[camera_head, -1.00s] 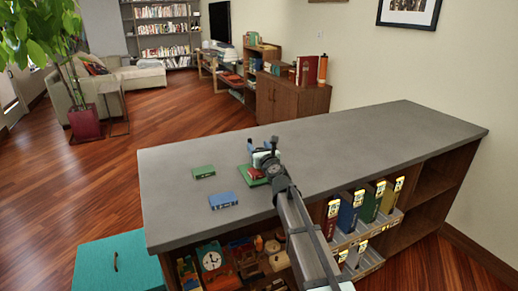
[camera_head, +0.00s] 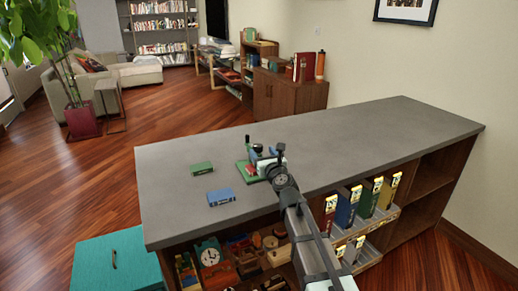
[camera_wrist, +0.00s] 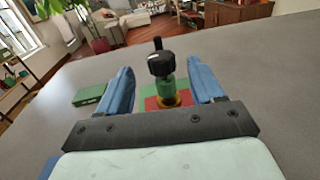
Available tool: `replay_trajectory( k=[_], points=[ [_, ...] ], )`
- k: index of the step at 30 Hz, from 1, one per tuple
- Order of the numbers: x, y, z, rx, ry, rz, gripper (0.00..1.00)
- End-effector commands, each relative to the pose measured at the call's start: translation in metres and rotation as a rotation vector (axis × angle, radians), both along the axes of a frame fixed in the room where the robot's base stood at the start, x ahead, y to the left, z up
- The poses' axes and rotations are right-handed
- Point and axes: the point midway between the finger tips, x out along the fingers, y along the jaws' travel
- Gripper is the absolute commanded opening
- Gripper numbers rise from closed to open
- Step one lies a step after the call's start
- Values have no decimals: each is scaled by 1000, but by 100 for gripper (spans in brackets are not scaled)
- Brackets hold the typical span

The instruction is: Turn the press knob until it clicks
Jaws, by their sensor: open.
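The press knob (camera_wrist: 162,64) is black with a small upright handle. In the wrist view it sits on a dark green post (camera_wrist: 167,86) with a yellow ring at its foot, over a red block and a green base (camera_wrist: 187,94). The green base (camera_head: 243,170) also shows in the head view on the grey counter, partly hidden by my gripper. My gripper (camera_wrist: 160,68) is open, its two blue fingers pointing toward the press. In the wrist view the knob appears between the fingertips with gaps on both sides; I see no contact. My gripper (camera_head: 264,151) hides part of the press in the head view.
A green book (camera_head: 202,168) and a blue book (camera_head: 221,197) lie on the counter (camera_head: 360,135) left of the press. The counter is bare to the right. Shelves below hold upright binders (camera_head: 367,203) and a clock (camera_head: 210,256). A teal box (camera_head: 122,262) stands at lower left.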

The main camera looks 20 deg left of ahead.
Motion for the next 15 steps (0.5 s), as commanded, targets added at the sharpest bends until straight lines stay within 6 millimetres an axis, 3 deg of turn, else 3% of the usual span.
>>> replay_trajectory(
  k=[1,6,15],
  points=[
    [-13,-9,0,0,0,0,67],
    [-36,-27,0,0,0,-1,67],
    [-48,-37,0,0,0,-1,67]
  ],
)
